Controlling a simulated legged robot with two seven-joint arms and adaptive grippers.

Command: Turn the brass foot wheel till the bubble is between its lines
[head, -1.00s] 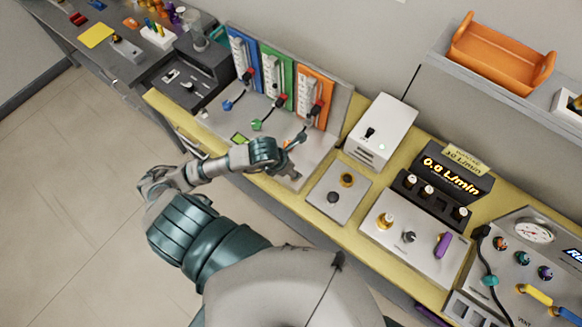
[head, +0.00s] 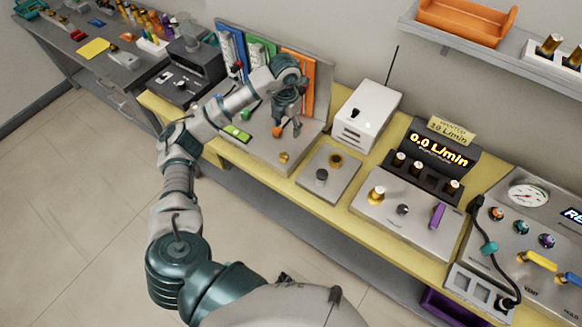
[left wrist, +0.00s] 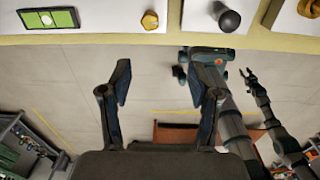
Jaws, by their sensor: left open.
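The level vial is a green strip (head: 237,133) on the grey panel under the coloured boards. In the left wrist view the vial (left wrist: 65,18) shows a pale bubble (left wrist: 46,18) close to its middle; I cannot tell exactly how it sits to the lines. The brass foot wheel (head: 284,157) stands at the panel's front right corner; it also shows in the left wrist view (left wrist: 150,20). My left gripper (head: 287,125) is above the panel, behind the wheel and apart from it. Its fingers (left wrist: 160,75) are spread and empty. My right gripper (left wrist: 249,80) shows small, away from the bench, fingers apart.
An orange knob (head: 277,131) is by my left gripper. A plate with a black knob (head: 321,175) and a brass knob (head: 336,160) stands right of the wheel. A white box (head: 368,112) is behind it. The floor in front is free.

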